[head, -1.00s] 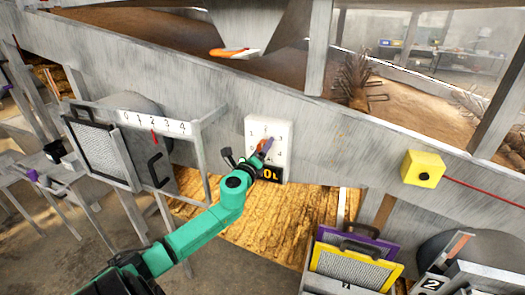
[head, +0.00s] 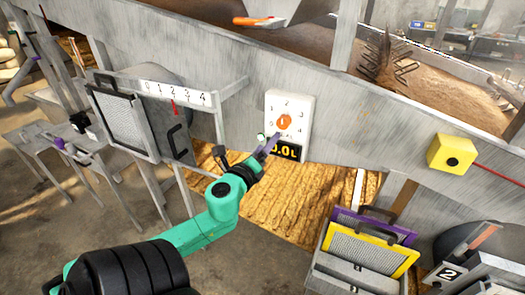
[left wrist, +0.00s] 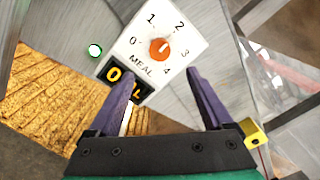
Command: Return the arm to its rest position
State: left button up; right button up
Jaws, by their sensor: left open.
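My left gripper (head: 246,152) is open and empty in the head view, just below and left of a white meal panel (head: 301,104). One finger overlaps the panel's lower edge in the picture. The panel has an orange knob (head: 284,121), numbers around it and a black display (head: 286,151) with yellow digits, partly covered by the finger; ".0L" is readable. In the left wrist view, the purple fingers of the gripper (left wrist: 162,85) are spread apart with nothing between them. The orange knob (left wrist: 159,49) stands clear ahead of them. My right gripper is not in view.
A grey box with a 0–4 scale (head: 176,93) and black handle stands left of the arm. A yellow button box (head: 451,154) is at right. Yellow-framed (head: 369,248) and purple-framed screens stand lower right. Open floor lies at lower left.

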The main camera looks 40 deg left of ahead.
pick_arm(q)
jog(key=shift+v, duration=0.9)
jog(key=s+a+f+n+g, duration=0.1)
jog(key=a+f+n+g, duration=0.15)
jog(key=f, duration=0.65)
jog(key=s+a+f+n+g, duration=0.1)
jog(key=a+f+n+g, duration=0.15)
jog(key=f, duration=0.55)
jog(key=s+f+n+g+h, duration=0.1)
jog(key=s+f+n+g, duration=0.2)
jog(key=f, duration=0.8)
jog(key=s+f+n+g, duration=0.1)
jog(key=s+f+n, duration=0.3)
jog(key=f, duration=0.8)
jog(key=s+d+f+n+g+h, duration=0.2)
jog(key=s+d+f+n+g, duration=0.1)
jog(key=s+d+f, duration=0.6)
jog(key=s+d+f+n+g+h+b, duration=0.1)
jog(key=s+d+f+n+g, duration=0.3)
jog(key=s+d+f, duration=0.5)
jog(key=s+f+n+h, duration=0.1)
jog(key=s+f, duration=0.3)
jog(key=s, duration=0.1)
jog(key=shift+s+d+h, duration=0.15)
jog(key=shift+s+h, duration=0.25)
